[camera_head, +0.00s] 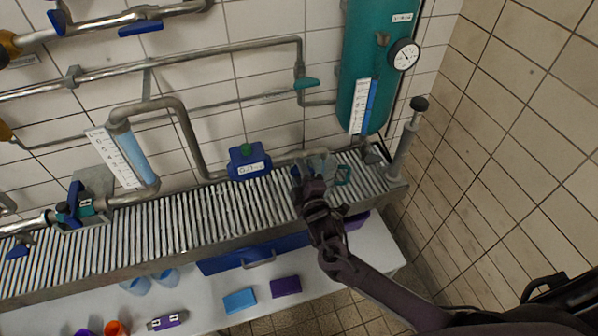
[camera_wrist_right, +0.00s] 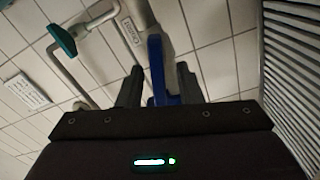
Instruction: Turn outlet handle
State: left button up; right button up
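A blue handle (camera_wrist_right: 157,68) on a pale pipe with a small label stands between the two fingers of my right gripper (camera_wrist_right: 158,88) in the right wrist view. The fingers are apart, with a gap on each side of the handle. In the head view my right gripper (camera_head: 309,172) is at the pipe above the right end of the slatted grate, and it hides most of the handle there. My left gripper is not in view.
A blue labelled meter (camera_head: 248,162) sits on the pipe left of my gripper. A teal tank (camera_head: 372,60) with a gauge (camera_head: 404,54) stands behind to the right. The slatted grate (camera_head: 200,222) runs below, above a white shelf (camera_head: 372,255).

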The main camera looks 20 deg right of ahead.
jog(key=shift+s, duration=0.1)
jog(key=s+b, duration=0.1)
jog(key=s, duration=0.6)
jog(key=shift+s+b, duration=0.3)
jog(key=shift+d, duration=0.1)
dwell(6.8)
